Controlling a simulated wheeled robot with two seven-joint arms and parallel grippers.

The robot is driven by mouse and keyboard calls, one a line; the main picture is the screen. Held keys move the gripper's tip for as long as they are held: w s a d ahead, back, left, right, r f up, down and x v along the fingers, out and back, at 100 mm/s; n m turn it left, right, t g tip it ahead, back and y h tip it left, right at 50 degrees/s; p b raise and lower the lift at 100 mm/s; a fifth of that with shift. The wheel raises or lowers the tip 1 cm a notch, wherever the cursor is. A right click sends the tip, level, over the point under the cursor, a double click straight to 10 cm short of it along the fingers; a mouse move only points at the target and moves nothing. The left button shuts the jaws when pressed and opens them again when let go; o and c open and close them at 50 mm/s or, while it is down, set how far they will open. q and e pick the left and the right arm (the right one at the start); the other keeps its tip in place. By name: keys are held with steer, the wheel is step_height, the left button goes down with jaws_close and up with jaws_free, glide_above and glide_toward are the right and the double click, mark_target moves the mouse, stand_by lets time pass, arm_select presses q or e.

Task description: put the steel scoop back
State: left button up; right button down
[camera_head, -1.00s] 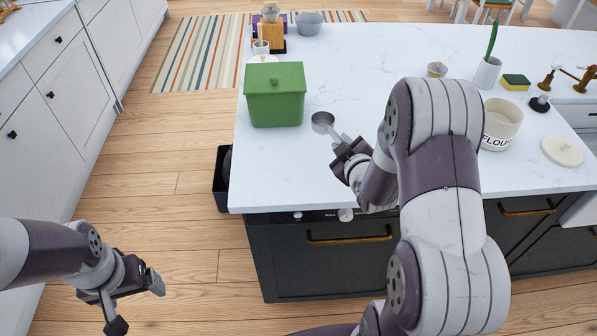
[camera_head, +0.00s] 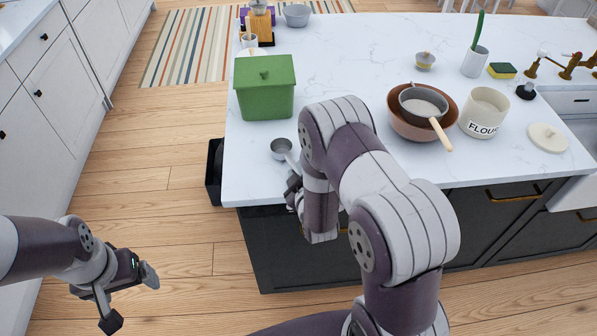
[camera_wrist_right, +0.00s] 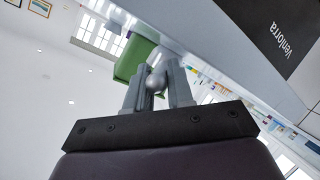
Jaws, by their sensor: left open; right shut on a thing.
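The steel scoop (camera_head: 281,148) has a round grey bowl and shows over the left front part of the white counter, in front of the green box. My right gripper (camera_head: 293,184) is shut on its handle near the counter's front edge; my arm partly hides the handle and fingers. In the right wrist view the rounded metal of the scoop (camera_wrist_right: 156,83) shows between the fingers (camera_wrist_right: 157,92). Whether the scoop touches the counter I cannot tell. My left gripper (camera_head: 131,298) is open and empty, low over the wooden floor left of the counter.
The green lidded box (camera_head: 265,90) stands at the counter's left. A black bin (camera_head: 214,172) is at the counter's left end. A brown bowl (camera_head: 398,125) with a pan (camera_head: 424,105), a flour canister (camera_head: 485,110) and its lid (camera_head: 547,138) stand right. Floor at left is clear.

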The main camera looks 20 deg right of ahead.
steer(key=c, duration=1.3)
jaws_free()
steer(key=shift+o, duration=0.2)
steer(key=shift+r+p, duration=0.2)
steer(key=shift+p, duration=0.15)
steer(key=s+a+r+m+g+y, duration=0.1)
steer(key=s+a+r+m+g, duration=0.1)
steer(key=s+g, duration=0.4)
steer(key=s+a+r+m+g+y+b, duration=0.1)
steer(key=s+r+m+g, duration=0.3)
steer(key=s, duration=0.9)
step_height(320, 180, up, 2)
steer(key=g, duration=0.2)
steer(key=shift+s+a+r+g, duration=0.2)
steer(key=shift+s+a+g, duration=0.1)
steer(key=shift+s+a, duration=0.1)
